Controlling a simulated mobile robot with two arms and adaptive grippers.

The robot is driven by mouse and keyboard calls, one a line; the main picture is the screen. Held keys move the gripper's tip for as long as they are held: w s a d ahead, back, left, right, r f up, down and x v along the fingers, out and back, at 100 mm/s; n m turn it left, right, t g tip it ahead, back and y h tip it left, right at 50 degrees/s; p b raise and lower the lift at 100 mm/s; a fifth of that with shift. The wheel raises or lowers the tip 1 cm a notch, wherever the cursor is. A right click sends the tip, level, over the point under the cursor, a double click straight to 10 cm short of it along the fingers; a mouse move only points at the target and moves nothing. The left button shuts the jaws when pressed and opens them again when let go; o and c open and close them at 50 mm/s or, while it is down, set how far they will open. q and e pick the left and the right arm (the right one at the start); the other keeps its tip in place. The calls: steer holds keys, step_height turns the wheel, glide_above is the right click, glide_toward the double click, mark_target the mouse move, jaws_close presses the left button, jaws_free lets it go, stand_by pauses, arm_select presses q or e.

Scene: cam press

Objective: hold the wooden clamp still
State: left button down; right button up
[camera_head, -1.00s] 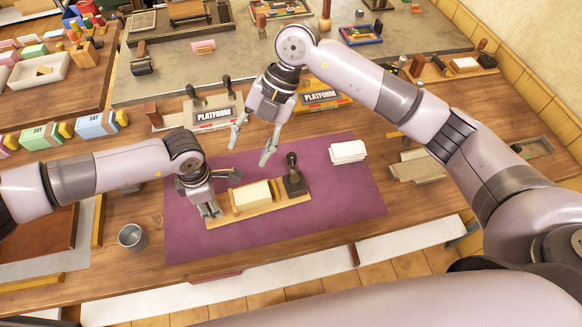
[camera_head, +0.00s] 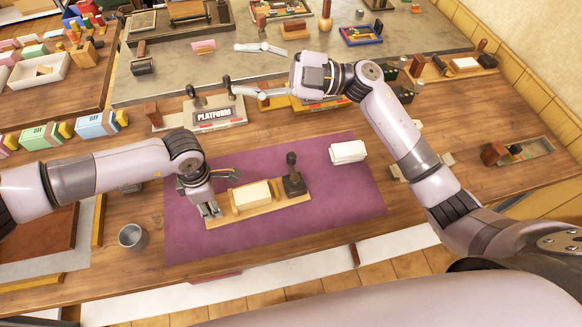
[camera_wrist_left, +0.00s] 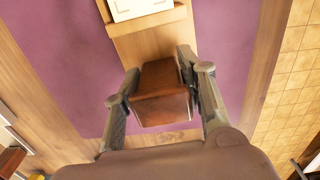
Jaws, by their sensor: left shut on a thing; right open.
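The wooden clamp (camera_head: 260,213) lies on the purple mat (camera_head: 345,200): a light wood base with a pale block (camera_head: 253,194) on it. A dark piece with an upright black-knobbed handle (camera_head: 293,180) stands at its right end. My left gripper (camera_head: 222,192) is at its left end. In the left wrist view its fingers are shut on a dark brown wooden block (camera_wrist_left: 162,95) at the end of the clamp's base.
A stack of white cards (camera_head: 348,152) lies on the mat's right part. A metal cup (camera_head: 131,237) stands left of the mat. A grey platform device (camera_head: 213,115) stands behind the mat, and a yellow one (camera_head: 318,103) lies partly under my right arm. The mat's front is clear.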

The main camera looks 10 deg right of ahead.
steer(key=w+d+f+m+t+h, duration=0.2)
steer(key=d+m+t+h, duration=0.5)
steer(key=d, duration=0.8)
steer(key=w+d+f+m+t+h, duration=0.2)
steer(key=d+m+t+h, duration=0.5)
steer(key=d+m+t, duration=0.6)
steer(key=w+d, duration=0.1)
steer(key=d, duration=0.2)
steer(key=shift+d+f+t, duration=0.25)
steer(key=shift+f+t, duration=0.05)
steer(key=shift+t, duration=0.1)
steer(key=shift+c, duration=0.3)
